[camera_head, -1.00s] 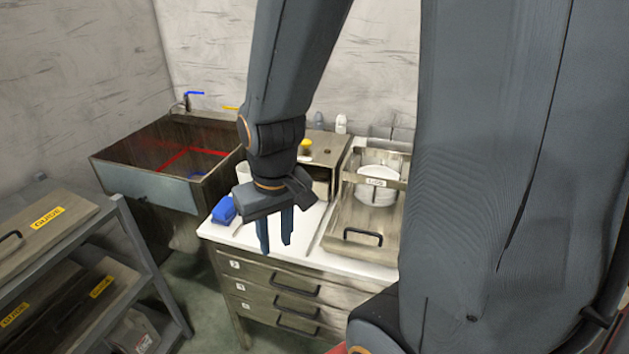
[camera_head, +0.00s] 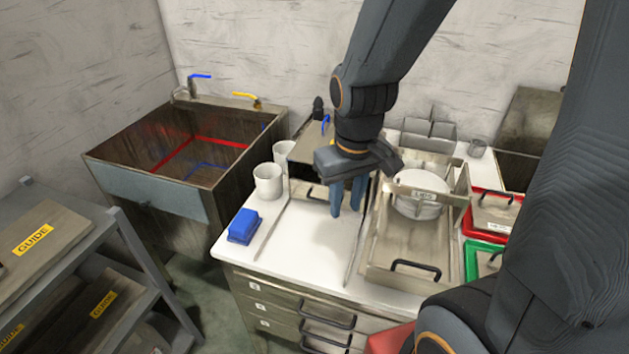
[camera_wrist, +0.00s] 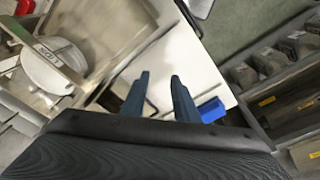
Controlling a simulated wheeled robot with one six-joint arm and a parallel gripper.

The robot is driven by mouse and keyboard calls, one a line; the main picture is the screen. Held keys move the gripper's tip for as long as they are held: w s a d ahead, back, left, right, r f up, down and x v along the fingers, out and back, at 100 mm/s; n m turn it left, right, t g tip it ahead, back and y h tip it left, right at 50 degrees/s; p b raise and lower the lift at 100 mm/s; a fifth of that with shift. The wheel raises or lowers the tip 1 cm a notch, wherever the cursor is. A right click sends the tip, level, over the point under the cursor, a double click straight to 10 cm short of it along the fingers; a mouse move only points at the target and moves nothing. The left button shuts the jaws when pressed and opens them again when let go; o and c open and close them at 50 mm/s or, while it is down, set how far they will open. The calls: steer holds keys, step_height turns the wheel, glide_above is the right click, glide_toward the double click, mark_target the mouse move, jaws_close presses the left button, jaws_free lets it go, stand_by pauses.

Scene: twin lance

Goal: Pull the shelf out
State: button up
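A metal shelf-like tray (camera_head: 395,248) with a black handle (camera_head: 416,268) at its front sits on the white counter. I cannot tell whether this tray is the shelf meant. My gripper (camera_head: 348,213) points down above the counter, left of the tray and apart from its handle. Its two blue fingers are apart with nothing between them. In the wrist view, the gripper (camera_wrist: 160,76) is also open and empty, and the tray (camera_wrist: 108,35) is at upper left.
White mugs (camera_head: 268,181) and a blue block (camera_head: 243,226) stand on the counter's left. Red (camera_head: 493,205) and green (camera_head: 480,252) trays are right of the metal tray. Drawers (camera_head: 290,308) are below. A sink (camera_head: 150,190) and a rack (camera_head: 95,232) stand left.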

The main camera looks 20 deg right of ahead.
steer(key=w+a+f+n+h+b, duration=0.1)
steer(key=w+a+f+n+b, duration=0.15)
steer(key=w+n, duration=0.85)
steer(key=shift+m, duration=0.7)
steer(key=shift+w+d+f, duration=0.15)
steer(key=shift+w+f, duration=0.4)
steer(key=shift+f, duration=0.7)
steer(key=shift+w+d+f, duration=0.2)
steer(key=shift+w+f, duration=0.35)
steer(key=shift+f, duration=0.65)
steer(key=shift+w+d+f, duration=0.15)
steer(key=shift+w+f, duration=0.4)
steer(key=shift+f, duration=0.7)
steer(key=shift+c, duration=0.3)
jaws_close()
